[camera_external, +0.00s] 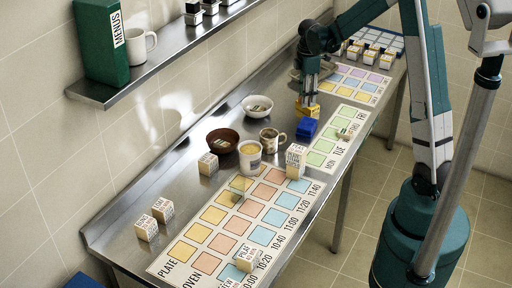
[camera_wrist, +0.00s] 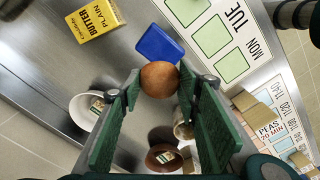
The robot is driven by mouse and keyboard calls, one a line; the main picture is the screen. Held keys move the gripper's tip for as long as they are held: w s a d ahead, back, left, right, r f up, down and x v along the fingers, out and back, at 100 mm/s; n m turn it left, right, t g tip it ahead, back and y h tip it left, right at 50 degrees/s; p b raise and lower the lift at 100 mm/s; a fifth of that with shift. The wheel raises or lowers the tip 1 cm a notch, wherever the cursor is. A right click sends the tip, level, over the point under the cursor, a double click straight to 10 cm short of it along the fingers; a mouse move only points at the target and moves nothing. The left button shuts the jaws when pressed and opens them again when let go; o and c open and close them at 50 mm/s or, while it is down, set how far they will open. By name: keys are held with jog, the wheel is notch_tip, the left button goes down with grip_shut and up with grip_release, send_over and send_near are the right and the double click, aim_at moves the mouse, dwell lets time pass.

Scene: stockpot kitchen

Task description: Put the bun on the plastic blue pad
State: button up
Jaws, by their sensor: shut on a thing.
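The round brown bun (camera_wrist: 159,79) is held between the two green fingertips of my gripper (camera_wrist: 158,90) in the wrist view. The blue pad (camera_wrist: 157,44) shows just beyond the bun, partly covered by it. In the external view the blue pad (camera_external: 306,128) lies on the steel counter, in front of a yellow butter box. My gripper (camera_external: 308,97) points down above the counter behind the pad, close to the butter box. I cannot make out the bun in that view.
The yellow butter box (camera_wrist: 95,20) stands beside the pad. A green grid sheet (camera_external: 322,146) lies to the right of the pad.

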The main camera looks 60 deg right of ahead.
jog(key=shift+s+d, duration=0.55)
jog(key=shift+d, duration=0.05)
send_over(307, 123)
jog(key=shift+d+f, duration=0.1)
jog(key=shift+f, duration=2.8)
jog(key=shift+f, duration=0.1)
jog(key=shift+f, duration=1.95)
jog(key=shift+f, duration=0.15)
jog(key=o, duration=0.9)
jog(key=shift+c, duration=0.2)
